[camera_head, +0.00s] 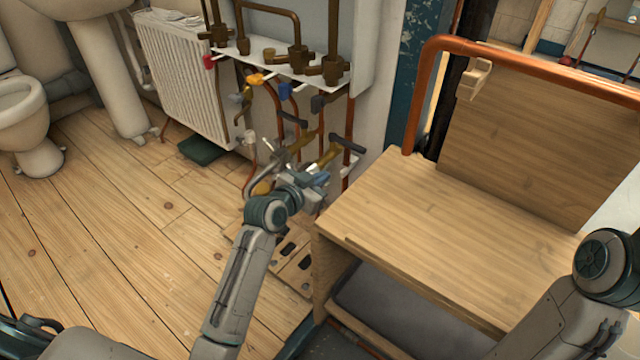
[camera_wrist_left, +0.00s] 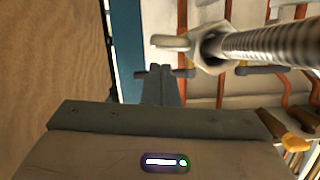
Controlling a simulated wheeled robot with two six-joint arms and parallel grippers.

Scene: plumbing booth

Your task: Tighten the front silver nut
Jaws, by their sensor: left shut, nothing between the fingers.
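A silver nut (camera_wrist_left: 210,48) sits on the end of a silver braided hose (camera_wrist_left: 270,45), large and close in the left wrist view. My left gripper (camera_wrist_left: 161,75) is shut and empty, just below and left of the nut in that view. I cannot tell whether the fingers touch it. In the head view my left gripper (camera_head: 320,180) is low in front of the pipework, beside the wooden bench. The arm and wrist hide part of the hose area there, and I cannot make out the nut clearly. My right gripper is out of view; only my right arm shows at the right edge.
Copper pipes with coloured valve handles hang below a white shelf (camera_head: 290,67) with brass fittings. A wooden bench (camera_head: 430,215) stands close on the right, under a curved copper pipe (camera_head: 520,56). A radiator (camera_head: 180,75) is behind left. The wooden floor (camera_head: 110,220) at left is clear.

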